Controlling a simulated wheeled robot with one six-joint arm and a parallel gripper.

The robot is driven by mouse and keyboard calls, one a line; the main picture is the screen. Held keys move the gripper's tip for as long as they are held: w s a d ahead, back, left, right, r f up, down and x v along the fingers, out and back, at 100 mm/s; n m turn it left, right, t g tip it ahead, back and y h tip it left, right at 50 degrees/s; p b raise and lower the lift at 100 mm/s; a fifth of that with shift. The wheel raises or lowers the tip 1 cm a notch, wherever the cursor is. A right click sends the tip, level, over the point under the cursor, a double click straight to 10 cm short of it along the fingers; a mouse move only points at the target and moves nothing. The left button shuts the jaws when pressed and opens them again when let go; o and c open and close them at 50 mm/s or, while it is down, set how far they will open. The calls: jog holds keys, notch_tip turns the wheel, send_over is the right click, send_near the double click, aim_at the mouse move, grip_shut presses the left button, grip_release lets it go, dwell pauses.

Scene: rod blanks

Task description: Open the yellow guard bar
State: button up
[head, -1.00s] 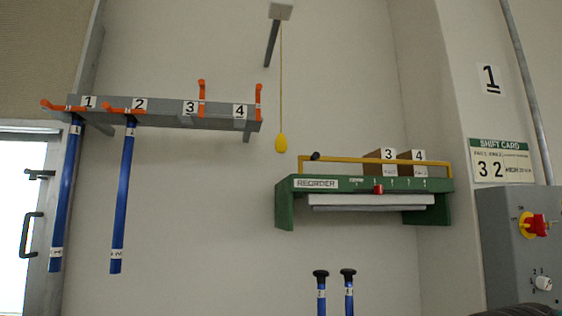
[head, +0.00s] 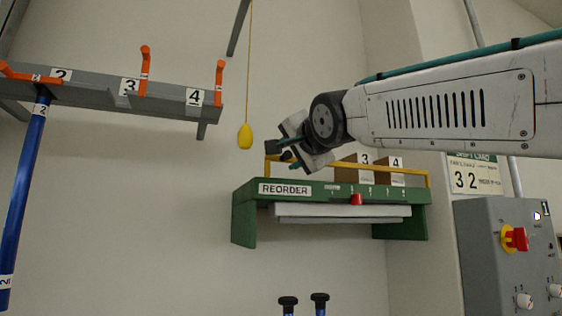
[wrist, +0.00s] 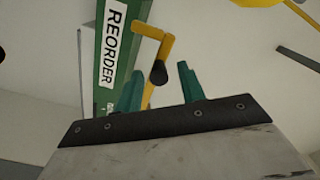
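The yellow guard bar (head: 414,173) runs along the top front of the green REORDER shelf (head: 243,212). It stands raised above the shelf edge, in front of the boxes. In the wrist view, the bar's bent end (wrist: 153,31) carries a black knob (wrist: 158,73). My gripper (head: 287,155) is at the bar's left end in the head view. In the wrist view, its teal fingers (wrist: 160,88) are apart, with the knob showing between and just beyond the tips. Nothing is held. Whether a finger touches the bar cannot be told.
Boxes marked 3 (head: 365,160) and 4 (head: 396,165) stand on the shelf behind the bar. A yellow pull-cord handle (head: 245,136) hangs left of my gripper. A grey rack with orange hooks (head: 165,98) is further left. A grey control box (head: 480,260) stands right.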

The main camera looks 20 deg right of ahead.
jog(key=w, duration=0.5)
jog(key=shift+s, duration=0.1)
jog(key=shift+c, duration=0.2)
jog(key=c, duration=0.7)
jog(key=shift+s+d+t, duration=0.1)
jog(key=shift+s+t, duration=0.1)
jog(key=shift+t, duration=0.3)
jog(key=shift+s+t, duration=0.1)
jog(key=shift+t, duration=0.2)
